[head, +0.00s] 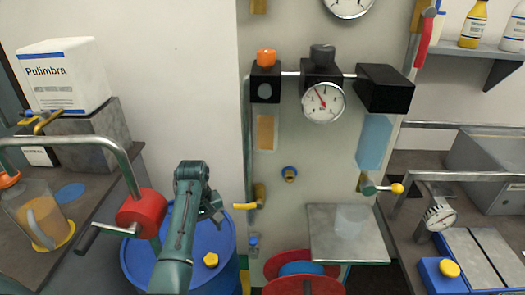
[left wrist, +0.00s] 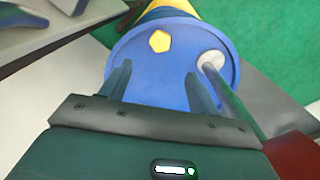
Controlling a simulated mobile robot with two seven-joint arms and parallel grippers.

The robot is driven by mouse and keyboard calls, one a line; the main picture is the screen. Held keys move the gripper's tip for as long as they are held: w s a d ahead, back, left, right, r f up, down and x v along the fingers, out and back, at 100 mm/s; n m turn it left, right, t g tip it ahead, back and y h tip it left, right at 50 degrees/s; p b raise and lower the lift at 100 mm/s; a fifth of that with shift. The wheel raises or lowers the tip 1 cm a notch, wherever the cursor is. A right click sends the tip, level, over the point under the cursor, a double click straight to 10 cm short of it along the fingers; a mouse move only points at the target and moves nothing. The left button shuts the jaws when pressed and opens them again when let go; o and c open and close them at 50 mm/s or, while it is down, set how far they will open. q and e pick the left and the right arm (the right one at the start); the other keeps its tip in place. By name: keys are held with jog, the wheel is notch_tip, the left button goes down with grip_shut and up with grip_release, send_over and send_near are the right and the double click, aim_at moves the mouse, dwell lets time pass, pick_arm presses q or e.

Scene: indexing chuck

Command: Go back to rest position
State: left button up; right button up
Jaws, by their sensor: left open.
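My left gripper (head: 216,212) is at the end of the dark green arm, above the blue drum (head: 222,240). In the left wrist view the two fingers of my left gripper (left wrist: 157,82) stand apart with nothing between them. The blue drum's lid (left wrist: 150,65) lies beyond the fingertips, with a yellow cap (left wrist: 160,41) near its far edge. The arm hides part of the drum in the head view. My right gripper is in neither view.
A red hand pump (head: 141,208) stands left of the arm, close to it. A grey panel carries a pressure gauge (head: 322,102) and a yellow-handled valve (head: 258,196). A metal shelf (head: 345,250) juts out at lower right, beside red discs (head: 300,262). Bare wall (head: 170,90) is above the arm.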

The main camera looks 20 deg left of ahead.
pick_arm(q)
jog(key=s+d+f+m+t+y, duration=0.2)
jog(key=s+f+m+t, duration=0.4)
jog(key=f, duration=0.4)
jog(key=s+d+m+t+h, duration=0.3)
jog(key=s+d+m+h, duration=0.1)
jog(key=s+d, duration=0.8)
jog(key=shift+s+r+m+t, duration=0.3)
jog(key=shift+s+r+m, duration=0.15)
jog(key=shift+s+m, duration=0.45)
